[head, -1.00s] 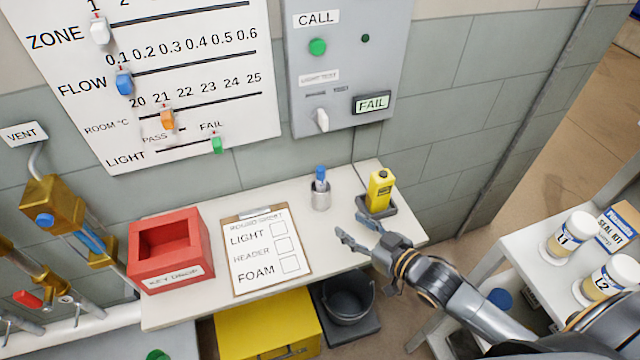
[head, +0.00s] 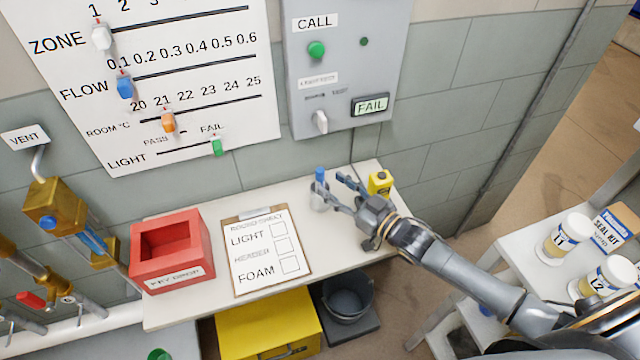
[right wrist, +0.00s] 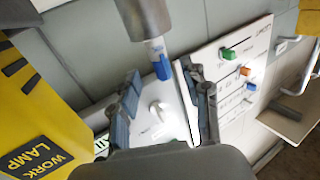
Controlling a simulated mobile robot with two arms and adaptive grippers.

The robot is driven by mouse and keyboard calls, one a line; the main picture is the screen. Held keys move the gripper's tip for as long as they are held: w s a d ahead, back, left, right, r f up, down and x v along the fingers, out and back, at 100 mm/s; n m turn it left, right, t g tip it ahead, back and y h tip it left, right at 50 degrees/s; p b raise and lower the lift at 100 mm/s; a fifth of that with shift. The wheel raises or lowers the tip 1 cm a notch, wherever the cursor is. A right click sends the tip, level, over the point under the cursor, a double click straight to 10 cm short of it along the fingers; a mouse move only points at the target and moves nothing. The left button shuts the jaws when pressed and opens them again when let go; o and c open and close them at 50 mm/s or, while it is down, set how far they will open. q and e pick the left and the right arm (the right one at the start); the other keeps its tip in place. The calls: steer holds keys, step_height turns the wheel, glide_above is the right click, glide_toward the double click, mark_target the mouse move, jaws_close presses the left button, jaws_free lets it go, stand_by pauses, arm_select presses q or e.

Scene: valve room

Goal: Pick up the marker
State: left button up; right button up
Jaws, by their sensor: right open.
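The blue marker (head: 320,176) stands upright in a small grey cup (head: 318,200) on the white bench; its lower part is hidden inside. My right gripper (head: 336,188) is open, close to the right of the marker and cup, with its fingers reaching toward them. In the right wrist view, which is turned over, the marker (right wrist: 160,60) hangs down from the cup (right wrist: 145,20), ahead of the open fingers (right wrist: 162,82). Nothing is held. I cannot tell whether a finger touches the cup. My left gripper is out of view.
A yellow work lamp (head: 380,183) stands just behind my right gripper, partly hidden. A clipboard (head: 266,250) and a red key drop box (head: 171,248) lie to the left. The grey call panel (head: 346,70) is on the wall above. Jars stand on a shelf at right.

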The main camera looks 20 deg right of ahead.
mark_target(323, 180)
steer(key=p+x, duration=0.1)
steer(key=x, duration=0.3)
steer(key=shift+w+a+r, duration=0.1)
steer(key=shift+w+r, duration=0.05)
steer(key=shift+w, duration=0.05)
steer(key=shift+w+a, duration=0.3)
steer(key=shift+w, duration=0.1)
steer(key=c, duration=1)
